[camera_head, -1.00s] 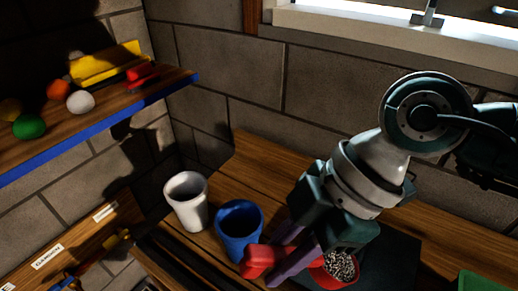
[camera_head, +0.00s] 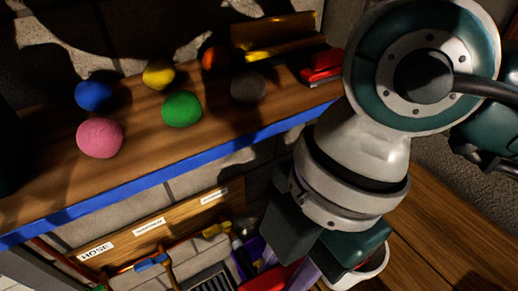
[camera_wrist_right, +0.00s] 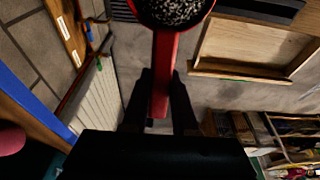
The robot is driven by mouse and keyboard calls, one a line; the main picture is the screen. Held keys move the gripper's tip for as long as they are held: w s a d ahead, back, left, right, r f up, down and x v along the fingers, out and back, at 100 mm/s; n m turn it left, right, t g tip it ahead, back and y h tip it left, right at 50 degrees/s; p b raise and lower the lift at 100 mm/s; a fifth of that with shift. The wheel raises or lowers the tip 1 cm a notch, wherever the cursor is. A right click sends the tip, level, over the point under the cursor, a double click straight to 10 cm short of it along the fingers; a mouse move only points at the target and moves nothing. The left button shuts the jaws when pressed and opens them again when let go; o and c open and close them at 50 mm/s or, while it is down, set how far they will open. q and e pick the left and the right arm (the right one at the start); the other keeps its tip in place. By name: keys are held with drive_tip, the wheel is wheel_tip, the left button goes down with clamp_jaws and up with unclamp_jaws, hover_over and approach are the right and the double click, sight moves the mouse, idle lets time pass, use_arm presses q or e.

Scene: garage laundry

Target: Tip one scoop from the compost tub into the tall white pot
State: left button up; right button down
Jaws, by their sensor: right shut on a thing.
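My right gripper (camera_head: 285,272) is shut on the handle of a red scoop (camera_head: 262,282) in the head view. In the right wrist view the scoop's red handle (camera_wrist_right: 164,75) runs between my two dark fingers (camera_wrist_right: 163,105), and its bowl (camera_wrist_right: 176,8) holds grainy grey compost. In the head view a white pot (camera_head: 377,275) shows only as a piece of rim at the bottom, with red at its left edge, mostly hidden behind my right gripper. I cannot tell whether the bowl is right over the pot. The compost tub and my left gripper are not seen.
A wooden shelf (camera_head: 50,196) with a blue front edge (camera_head: 190,157) is left of my right arm. It carries several coloured balls, a yellow holder (camera_head: 275,35) and a red object (camera_head: 322,68). Labelled tool storage (camera_head: 150,228) is below. Wooden worktop (camera_head: 440,230) is clear at right.

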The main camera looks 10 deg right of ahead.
drive_tip(key=shift+d+f+y+b, duration=0.2)
drive_tip(key=shift+f+y+b, duration=0.2)
drive_tip(key=shift+f+b, duration=0.65)
drive_tip(key=d+g+y+b, duration=0.1)
drive_tip(key=y+b, duration=0.1)
drive_tip(key=b, duration=0.2)
drive_tip(key=w+d+r+g+y+b, duration=0.1)
drive_tip(key=y+b, duration=0.2)
drive_tip(key=b, duration=0.1)
drive_tip(key=shift+w+d+r, duration=0.1)
drive_tip(key=shift+d+r, duration=0.1)
drive_tip(key=shift+d+r+b, duration=0.2)
drive_tip(key=shift+r+b, duration=0.05)
drive_tip(key=shift+b, duration=0.1)
drive_tip(key=shift+w+d+r+g+y, duration=0.35)
drive_tip(key=shift+d+g+y, duration=0.2)
drive_tip(key=shift+y, duration=0.25)
drive_tip(key=shift+w+d+r+g+y+b, duration=0.25)
drive_tip(key=shift+d+r+y+b, duration=0.2)
drive_tip(key=shift+d+y+b, duration=0.15)
drive_tip(key=shift+w+d+r+g+y+b, duration=0.2)
drive_tip(key=shift+d+r+y+b, duration=0.25)
drive_tip(key=shift+y+b, duration=0.15)
drive_tip(key=shift+w+d+r+y+b, duration=0.1)
drive_tip(key=shift+d+r+y+b, duration=0.2)
drive_tip(key=shift+d+r+y, duration=0.15)
